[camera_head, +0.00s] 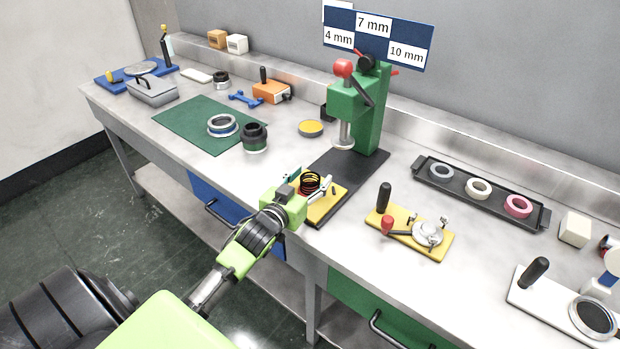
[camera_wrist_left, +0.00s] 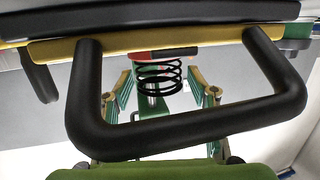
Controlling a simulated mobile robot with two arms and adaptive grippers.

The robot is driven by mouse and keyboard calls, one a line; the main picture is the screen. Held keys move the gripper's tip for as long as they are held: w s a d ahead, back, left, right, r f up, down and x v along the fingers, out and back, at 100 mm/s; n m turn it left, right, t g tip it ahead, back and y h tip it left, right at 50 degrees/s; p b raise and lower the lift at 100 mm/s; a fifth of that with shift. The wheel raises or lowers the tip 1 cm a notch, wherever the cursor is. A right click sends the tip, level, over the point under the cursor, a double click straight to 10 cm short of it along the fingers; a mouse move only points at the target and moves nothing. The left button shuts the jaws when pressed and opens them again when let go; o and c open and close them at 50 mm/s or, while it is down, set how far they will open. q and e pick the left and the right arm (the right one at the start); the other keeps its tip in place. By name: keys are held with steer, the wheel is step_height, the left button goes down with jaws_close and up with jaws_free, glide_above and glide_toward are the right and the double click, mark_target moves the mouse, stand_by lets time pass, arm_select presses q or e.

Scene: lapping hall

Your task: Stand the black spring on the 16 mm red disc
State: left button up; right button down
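The black spring (camera_head: 311,182) is upright at the yellow plate (camera_head: 327,207) in front of the green press. It also shows in the left wrist view (camera_wrist_left: 160,76), one end meeting a flat red piece (camera_wrist_left: 165,54), likely the red disc; its size cannot be read. My left gripper (camera_head: 309,186) has its fingers on either side of the spring. In the left wrist view the left gripper (camera_wrist_left: 163,97) shows gaps between both fingers and the coils. A black U-shaped handle (camera_wrist_left: 185,129) partly covers that view. My right gripper is not in view.
The green press (camera_head: 368,115) stands on a black base (camera_head: 352,172) close behind the gripper. A yellow fixture (camera_head: 437,246) is to the right, with a black tray (camera_head: 448,181) of rings behind it. A green mat (camera_head: 180,120) lies left. The bench between press and mat is mostly clear.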

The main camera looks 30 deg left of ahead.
arm_select(q)
steer(key=shift+r, duration=0.2)
steer(key=shift+s, duration=0.35)
steer(key=v, duration=1)
steer(key=shift+s+d, duration=0.1)
steer(key=shift+s, duration=0.55)
